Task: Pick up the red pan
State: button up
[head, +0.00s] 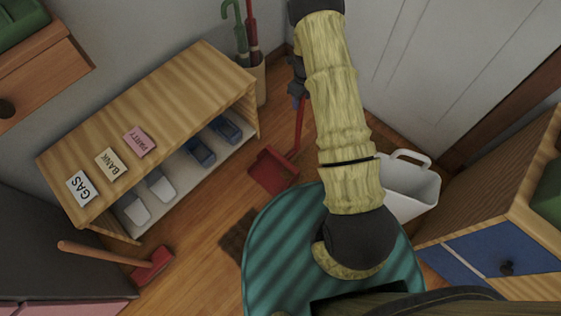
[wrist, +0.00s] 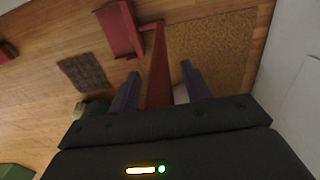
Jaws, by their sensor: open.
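The red pan (head: 272,170) is a dustpan with a long upright red handle (head: 299,125), standing on the wooden floor by the shelf's right end. In the wrist view the pan (wrist: 121,30) lies beyond my fingers, and its handle (wrist: 159,62) runs back between them. My gripper (wrist: 160,72) is open, with one finger on each side of the handle; I cannot tell whether either touches it. In the head view my gripper (head: 297,101) is small and partly hidden by my arm, at the upper part of the handle.
A wooden shoe shelf (head: 180,85) with signs and shoes stands left. An umbrella stand (head: 259,82) is behind the handle. A white bin (head: 408,190) stands right of my arm, near a blue-drawered cabinet (head: 495,250). A red-headed tool (head: 152,266) with a wooden handle is lower left.

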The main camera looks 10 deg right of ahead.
grip_shut()
jog(key=shift+r, duration=0.1)
notch_tip(320, 180, up, 10)
jog(key=p, duration=0.3)
dwell(0.7)
